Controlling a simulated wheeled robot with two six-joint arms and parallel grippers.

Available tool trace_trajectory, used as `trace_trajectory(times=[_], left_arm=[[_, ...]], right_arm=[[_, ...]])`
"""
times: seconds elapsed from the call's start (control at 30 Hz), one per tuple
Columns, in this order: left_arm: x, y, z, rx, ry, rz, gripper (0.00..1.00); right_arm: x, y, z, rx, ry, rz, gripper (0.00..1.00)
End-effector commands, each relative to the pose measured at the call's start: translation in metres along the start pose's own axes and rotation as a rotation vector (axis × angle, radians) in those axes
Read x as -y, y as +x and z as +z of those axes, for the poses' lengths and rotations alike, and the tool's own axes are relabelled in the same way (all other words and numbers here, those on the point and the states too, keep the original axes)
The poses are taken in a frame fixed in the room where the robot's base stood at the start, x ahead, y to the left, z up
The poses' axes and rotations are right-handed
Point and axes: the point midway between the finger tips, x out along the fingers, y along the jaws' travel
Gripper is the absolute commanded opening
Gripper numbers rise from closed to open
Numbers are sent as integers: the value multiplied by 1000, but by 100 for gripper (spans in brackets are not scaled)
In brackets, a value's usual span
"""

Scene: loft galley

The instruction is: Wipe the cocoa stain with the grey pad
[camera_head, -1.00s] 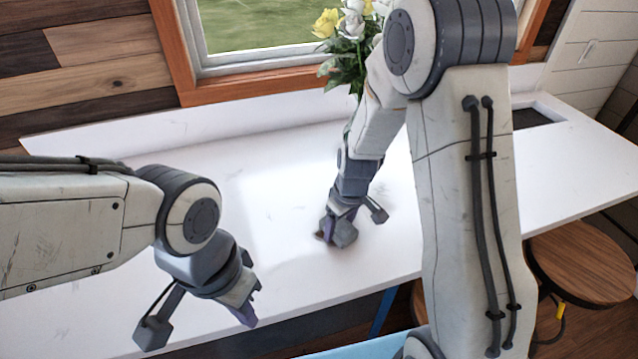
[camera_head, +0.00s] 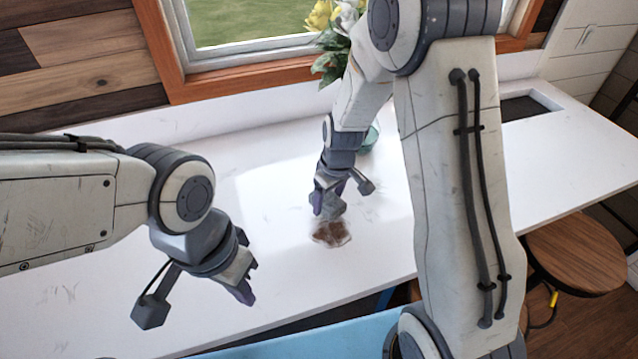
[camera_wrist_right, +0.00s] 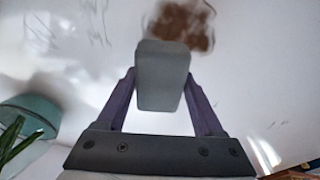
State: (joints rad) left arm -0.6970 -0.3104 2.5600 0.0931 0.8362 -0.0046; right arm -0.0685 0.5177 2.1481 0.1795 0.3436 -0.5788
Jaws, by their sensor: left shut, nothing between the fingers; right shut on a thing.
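The cocoa stain (camera_head: 332,234) is a brown smear on the white counter, just in front of my right gripper. It also shows in the right wrist view (camera_wrist_right: 183,25), just beyond the pad. My right gripper (camera_head: 325,207) is shut on the grey pad (camera_wrist_right: 162,78), a rounded block between its two purple fingers. In the head view the pad (camera_head: 333,210) is small and partly hidden by the gripper. I cannot tell whether it touches the counter. My left gripper (camera_head: 246,290) is shut and empty near the counter's front edge.
A teal vase (camera_head: 369,138) with flowers (camera_head: 335,45) stands behind my right arm near the window; it shows at the left in the right wrist view (camera_wrist_right: 32,113). A sink opening (camera_head: 530,106) is at the right. A wooden stool (camera_head: 580,252) stands in front.

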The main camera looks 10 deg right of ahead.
Motion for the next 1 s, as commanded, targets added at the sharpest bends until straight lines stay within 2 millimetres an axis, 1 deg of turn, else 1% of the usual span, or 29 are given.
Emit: trace_trajectory(times=[0.03,0.3,0.43,1.0], left_arm=[[0,-8,0,0,1,0,0],[-2,-27,-2,0,3,0,0],[-2,-34,-2,0,3,0,0],[-2,-34,-2,0,3,0,0]], right_arm=[[0,-9,-2,-1,-1,0,25],[2,-32,-6,0,-2,-1,25],[2,-41,-8,0,-4,0,25],[3,-42,-8,0,-4,-1,25]])
